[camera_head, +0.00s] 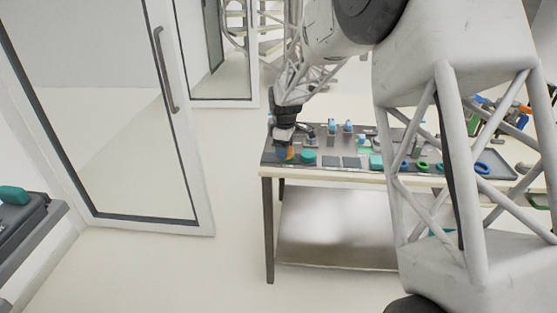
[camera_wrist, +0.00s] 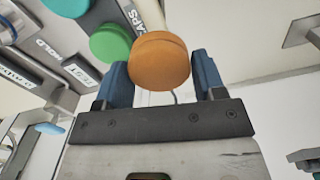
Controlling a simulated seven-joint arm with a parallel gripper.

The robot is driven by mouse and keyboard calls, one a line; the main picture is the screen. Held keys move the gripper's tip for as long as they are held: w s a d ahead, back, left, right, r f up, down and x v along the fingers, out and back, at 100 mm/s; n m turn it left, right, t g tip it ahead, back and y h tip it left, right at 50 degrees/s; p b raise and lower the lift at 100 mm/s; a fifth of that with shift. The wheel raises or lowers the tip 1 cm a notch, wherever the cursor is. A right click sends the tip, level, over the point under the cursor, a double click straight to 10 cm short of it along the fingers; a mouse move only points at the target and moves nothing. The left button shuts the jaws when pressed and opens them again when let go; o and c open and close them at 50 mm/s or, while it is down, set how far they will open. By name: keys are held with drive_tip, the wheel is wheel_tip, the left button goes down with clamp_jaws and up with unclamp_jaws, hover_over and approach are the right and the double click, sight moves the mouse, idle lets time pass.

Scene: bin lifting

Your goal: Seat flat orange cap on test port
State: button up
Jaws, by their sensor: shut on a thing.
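The flat orange cap (camera_wrist: 160,62) sits between the two blue fingers of my gripper (camera_wrist: 161,72) in the wrist view, held near the fingertips. I cannot tell whether the cap touches the board. A plate marked TEST (camera_wrist: 82,70) is left of the cap in the wrist view. I cannot make out the test port itself.
A green cap (camera_wrist: 110,43) lies close to the left of the orange cap, with a teal one (camera_wrist: 67,4) beyond. In the head view, a teal cap (camera_head: 308,157) is right of my gripper. Blue-topped fixtures (camera_head: 332,126) stand farther right. A glass door (camera_head: 110,110) is at left.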

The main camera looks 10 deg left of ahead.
drive_tip(key=w+d+r, duration=0.1)
drive_tip(key=w+d, duration=0.1)
drive_tip(key=w, duration=0.3)
drive_tip(key=w+d+r, duration=0.1)
drive_tip(key=w+d, duration=0.2)
drive_tip(key=w, duration=0.3)
drive_tip(key=w+d+r, duration=0.1)
drive_tip(key=w+d, duration=0.2)
drive_tip(key=w, duration=0.3)
drive_tip(key=shift+w+d, duration=0.65)
drive_tip(key=shift+w, duration=0.15)
drive_tip(key=shift+f, duration=0.15)
drive_tip(key=shift+f, duration=2.15)
drive_tip(key=shift+f, duration=1.05)
idle(0.8)
drive_tip(key=o, duration=1.1)
